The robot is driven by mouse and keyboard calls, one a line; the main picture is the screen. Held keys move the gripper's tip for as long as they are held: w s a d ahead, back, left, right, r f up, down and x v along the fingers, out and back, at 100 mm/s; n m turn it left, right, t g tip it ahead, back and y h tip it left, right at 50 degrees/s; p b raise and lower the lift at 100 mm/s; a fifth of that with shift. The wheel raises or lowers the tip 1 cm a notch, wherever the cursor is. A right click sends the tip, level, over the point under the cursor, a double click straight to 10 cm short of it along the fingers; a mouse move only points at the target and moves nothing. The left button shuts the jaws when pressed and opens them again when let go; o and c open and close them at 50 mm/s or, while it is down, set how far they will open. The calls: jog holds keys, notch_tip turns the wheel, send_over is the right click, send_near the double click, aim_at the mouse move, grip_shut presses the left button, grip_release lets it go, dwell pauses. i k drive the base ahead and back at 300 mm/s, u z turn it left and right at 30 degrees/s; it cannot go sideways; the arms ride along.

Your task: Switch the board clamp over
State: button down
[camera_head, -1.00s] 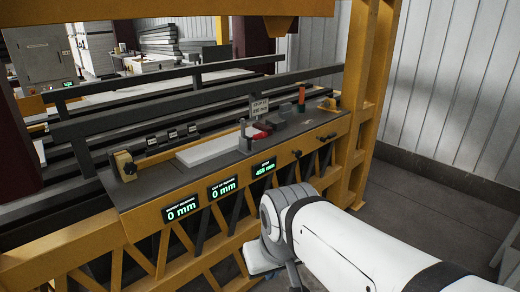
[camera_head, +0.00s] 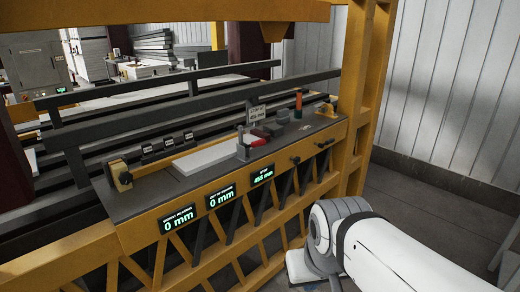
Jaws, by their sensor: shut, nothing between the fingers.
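The board clamp (camera_head: 245,147) is a small grey fixture with a red handle (camera_head: 259,134) on the dark bench top, right of the middle. Its handle leans to the right; I cannot tell whether it is locked. A white board (camera_head: 205,158) lies flat on the bench with its right end at the clamp. My white arm with its grey joint comes in at the lower right, in front of the bench and well apart from the clamp. My gripper's fingers do not show.
The bench front (camera_head: 190,230) is yellow, with green-lit displays, one reading 458 mm (camera_head: 262,174). Two dark knobs sit right of them. A small sign (camera_head: 257,114) and a red-topped post (camera_head: 298,103) stand behind the clamp. A yellow frame post (camera_head: 365,90) rises at right. Floor is clear beyond it.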

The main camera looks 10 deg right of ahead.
aim_at(261, 142)
jog(key=u, duration=0.05)
jog(key=i, duration=1)
jog(key=z, duration=0.05)
